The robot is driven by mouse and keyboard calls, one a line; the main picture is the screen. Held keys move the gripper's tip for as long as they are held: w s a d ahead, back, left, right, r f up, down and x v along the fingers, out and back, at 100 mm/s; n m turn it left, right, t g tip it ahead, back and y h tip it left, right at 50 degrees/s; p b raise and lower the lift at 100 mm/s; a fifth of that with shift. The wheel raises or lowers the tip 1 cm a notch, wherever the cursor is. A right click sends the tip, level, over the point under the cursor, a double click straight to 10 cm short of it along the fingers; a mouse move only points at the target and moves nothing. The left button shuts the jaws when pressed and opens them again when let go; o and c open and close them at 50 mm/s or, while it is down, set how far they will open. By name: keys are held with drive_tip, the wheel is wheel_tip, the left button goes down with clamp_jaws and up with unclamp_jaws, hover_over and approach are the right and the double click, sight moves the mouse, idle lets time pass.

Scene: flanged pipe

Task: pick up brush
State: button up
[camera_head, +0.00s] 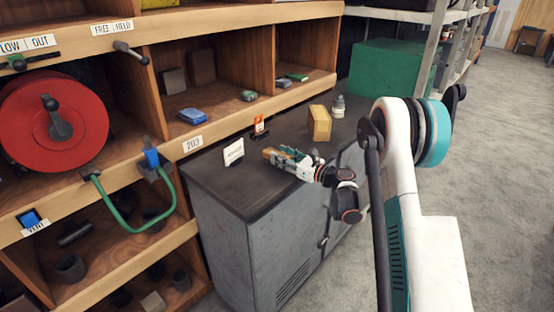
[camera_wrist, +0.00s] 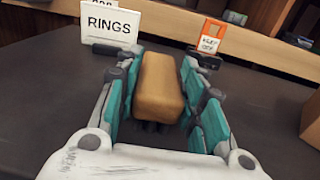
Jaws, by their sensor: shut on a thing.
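The brush shows in the wrist view as a tan block (camera_wrist: 160,86) with dark bristles under it. It lies lengthwise between the two teal-padded fingers of my gripper (camera_wrist: 160,90), which is shut on its sides. In the head view my gripper (camera_head: 285,158) is over the dark cabinet top, and a small tan end of the brush (camera_head: 270,153) shows at its fingertips. The fingers hide most of the brush there. I cannot tell whether the bristles touch the cabinet top.
A white RINGS sign (camera_wrist: 110,27) and an orange-framed sign (camera_wrist: 212,38) stand beyond the fingertips. A yellow block (camera_head: 319,124) and a small bottle (camera_head: 338,107) stand on the cabinet top (camera_head: 232,188). Wooden shelves (camera_head: 240,108) rise behind it.

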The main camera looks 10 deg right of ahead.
drive_tip(key=shift+r, duration=0.1)
wheel_tip(320, 180, up, 19)
drive_tip(key=p, duration=0.6)
drive_tip(key=s+f+m+t+h+b, duration=0.1)
drive_tip(key=s+f+m+t+h, duration=0.2)
drive_tip(key=s+m+h, duration=0.4)
drive_tip(key=s+t+h, duration=0.1)
drive_tip(key=s+h, duration=0.2)
drive_tip(key=h, duration=0.1)
drive_tip(key=shift+a+f+m, duration=0.4)
